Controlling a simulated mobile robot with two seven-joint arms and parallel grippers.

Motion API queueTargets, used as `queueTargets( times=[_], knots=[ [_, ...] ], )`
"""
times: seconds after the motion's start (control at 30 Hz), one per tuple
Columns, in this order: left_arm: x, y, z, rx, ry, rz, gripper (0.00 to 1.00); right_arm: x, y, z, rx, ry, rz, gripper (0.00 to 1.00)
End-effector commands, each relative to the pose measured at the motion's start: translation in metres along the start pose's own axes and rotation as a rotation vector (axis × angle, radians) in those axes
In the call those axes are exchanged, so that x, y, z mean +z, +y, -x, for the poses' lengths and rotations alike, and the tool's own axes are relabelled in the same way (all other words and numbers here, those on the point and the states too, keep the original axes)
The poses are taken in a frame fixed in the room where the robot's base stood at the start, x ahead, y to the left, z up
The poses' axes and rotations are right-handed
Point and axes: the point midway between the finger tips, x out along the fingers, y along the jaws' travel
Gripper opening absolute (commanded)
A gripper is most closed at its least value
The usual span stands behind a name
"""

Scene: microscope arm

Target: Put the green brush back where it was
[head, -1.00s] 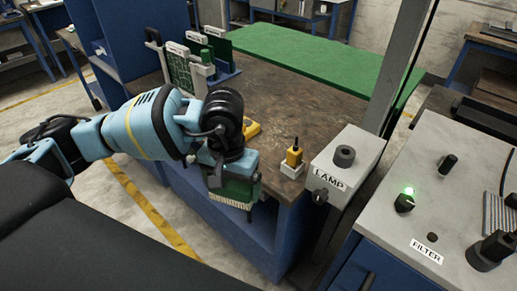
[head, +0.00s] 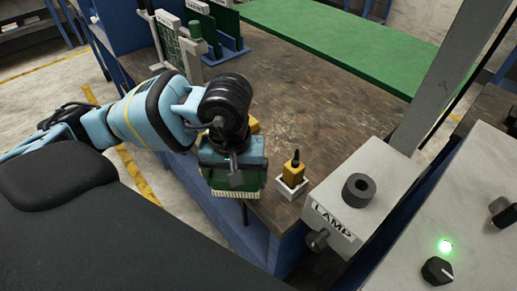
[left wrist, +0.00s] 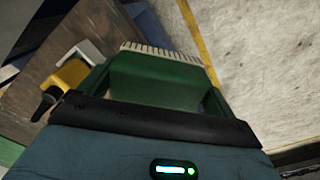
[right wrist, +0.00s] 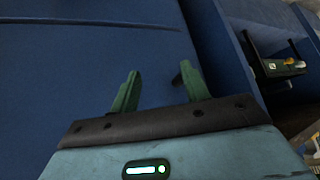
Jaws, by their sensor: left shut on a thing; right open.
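The green brush (head: 222,184) with a row of pale bristles is held in my left gripper (head: 232,168), in front of the bench's front edge in the head view. In the left wrist view the brush (left wrist: 155,82) lies between the fingers, bristles pointing away from the gripper, with floor and bench edge beyond. No stand or marked spot for the brush can be made out. My right gripper (right wrist: 158,88) is open and empty in the right wrist view, facing a blue panel. It is outside the head view.
The wooden bench (head: 300,105) has clear room in the middle. A yellow bottle (head: 293,171) sits in a white holder near the front edge, right of the brush. The LAMP box (head: 340,200) stands further right. Racks with green boards (head: 172,45) stand back left.

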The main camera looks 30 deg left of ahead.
Motion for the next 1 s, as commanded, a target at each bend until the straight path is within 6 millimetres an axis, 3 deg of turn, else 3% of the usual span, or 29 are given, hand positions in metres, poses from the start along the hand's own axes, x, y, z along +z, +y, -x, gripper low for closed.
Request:
queueTargets(
  times=[0.1, 0.5, 0.7, 1.0],
  knots=[
    [-0.026, 0.008, 0.000, 0.002, 0.003, 0.004, 0.72, -0.004, 0.001, 0.001, 0.001, 0.006, 0.004, 0.46],
    [-0.098, 0.030, -0.008, 0.003, 0.001, 0.001, 0.72, -0.015, 0.003, 0.001, 0.003, 0.026, 0.011, 0.46],
    [-0.115, 0.035, -0.011, 0.002, 0.001, -0.001, 0.72, -0.016, 0.004, 0.001, 0.004, 0.029, 0.011, 0.46],
    [-0.121, 0.036, -0.011, 0.002, 0.002, 0.000, 0.72, -0.017, 0.004, 0.001, 0.004, 0.029, 0.011, 0.46]
  ],
)
